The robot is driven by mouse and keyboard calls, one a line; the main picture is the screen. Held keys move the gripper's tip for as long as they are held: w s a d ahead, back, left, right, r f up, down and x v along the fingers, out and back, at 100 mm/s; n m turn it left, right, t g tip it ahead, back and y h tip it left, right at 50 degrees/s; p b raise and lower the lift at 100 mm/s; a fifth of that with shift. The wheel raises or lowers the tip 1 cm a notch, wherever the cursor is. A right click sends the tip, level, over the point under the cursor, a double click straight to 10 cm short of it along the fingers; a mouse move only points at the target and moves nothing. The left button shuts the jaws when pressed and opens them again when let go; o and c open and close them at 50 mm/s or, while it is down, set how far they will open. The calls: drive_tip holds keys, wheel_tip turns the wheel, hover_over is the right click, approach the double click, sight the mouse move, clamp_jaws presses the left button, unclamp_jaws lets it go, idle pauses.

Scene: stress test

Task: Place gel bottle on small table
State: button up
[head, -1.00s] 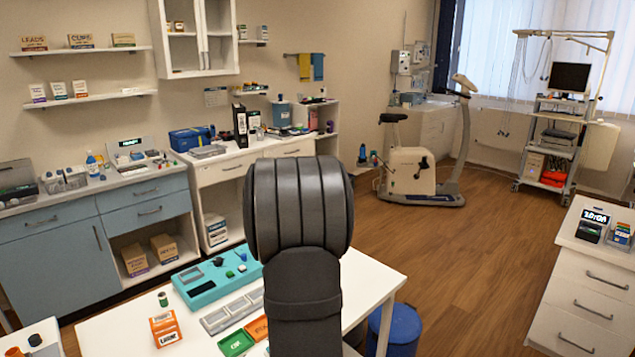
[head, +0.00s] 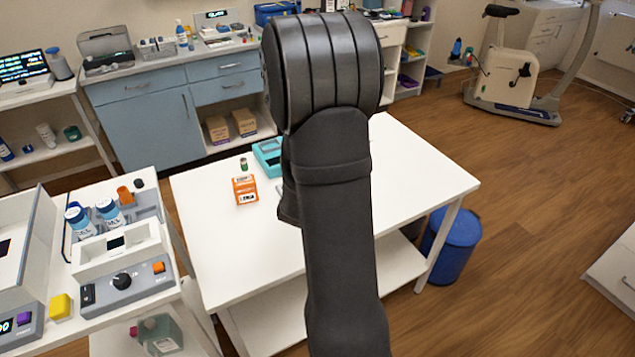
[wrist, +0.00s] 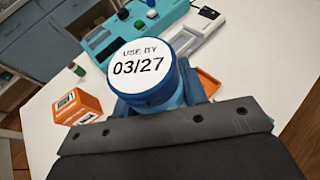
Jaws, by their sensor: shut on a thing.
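In the wrist view, a bottle with a round blue-rimmed cap (wrist: 142,68) is held by my gripper (wrist: 163,98); it looks like the gel bottle. The cap's white top reads "USE BY 03/27", and the bottle's body is mostly hidden below it. In the head view, my arm hides the gripper and the bottle. A white table (head: 425,180), likely the small table, stands behind and beneath my arm. It also shows in the wrist view (wrist: 40,125), below the held bottle. I cannot tell the gap between bottle and tabletop.
Two blue-and-white bottles (head: 80,222) (head: 110,213) stand in a rack at left. A blue bin (head: 452,245) stands at right.

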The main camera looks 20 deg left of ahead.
drive_tip(key=a+f, duration=0.2)
drive_tip(key=a, duration=0.2)
drive_tip(key=a+f, duration=0.2)
drive_tip(key=a, duration=0.2)
drive_tip(key=a+f, duration=0.3)
drive_tip(key=shift+s+a, duration=0.3)
drive_tip(key=shift+a, duration=0.1)
drive_tip(key=shift+f, duration=2)
drive_tip(key=shift+f, duration=0.15)
drive_tip(key=o, duration=1.1)
